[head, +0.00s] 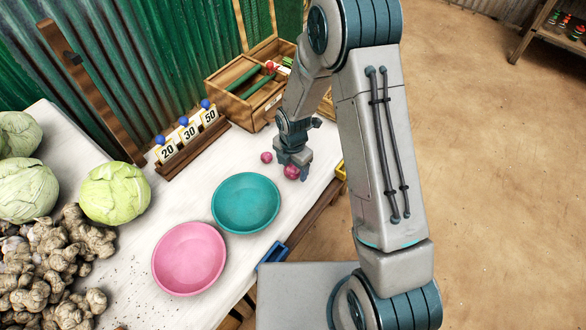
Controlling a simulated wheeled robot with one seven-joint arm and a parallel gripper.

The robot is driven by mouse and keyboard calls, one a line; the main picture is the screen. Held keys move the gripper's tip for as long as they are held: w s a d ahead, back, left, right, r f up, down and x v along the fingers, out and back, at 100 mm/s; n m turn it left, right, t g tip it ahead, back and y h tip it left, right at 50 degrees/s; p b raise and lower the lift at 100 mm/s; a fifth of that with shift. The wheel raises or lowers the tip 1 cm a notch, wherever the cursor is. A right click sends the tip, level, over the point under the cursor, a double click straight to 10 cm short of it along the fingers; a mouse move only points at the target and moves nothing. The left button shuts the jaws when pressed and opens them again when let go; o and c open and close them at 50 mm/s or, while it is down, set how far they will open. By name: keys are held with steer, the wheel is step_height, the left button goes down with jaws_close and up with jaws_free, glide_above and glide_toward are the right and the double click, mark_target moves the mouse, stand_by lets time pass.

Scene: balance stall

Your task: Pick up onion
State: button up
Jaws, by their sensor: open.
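Two small round purple-red things that look like onions are on the white table (205,158) near its right side. The smaller onion (266,157) lies in the open, left of my gripper. The larger onion (291,172) is right at the fingertips of my gripper (294,169), which points down over it. My gripper is open. The fingers partly cover the larger onion, and I cannot tell whether they touch it.
A teal bowl (246,203) and a pink bowl (189,259) stand in front. Cabbages (115,192) and ginger (50,255) fill the left. A rack of number cards (189,134) and a wooden crate (232,105) stand behind. Something yellow (341,172) is at the right edge.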

steer(key=shift+w+f, duration=0.1)
steer(key=shift+f, duration=0.85)
steer(key=c, duration=1.1)
steer(key=shift+o, duration=0.2)
steer(key=shift+r, duration=0.15)
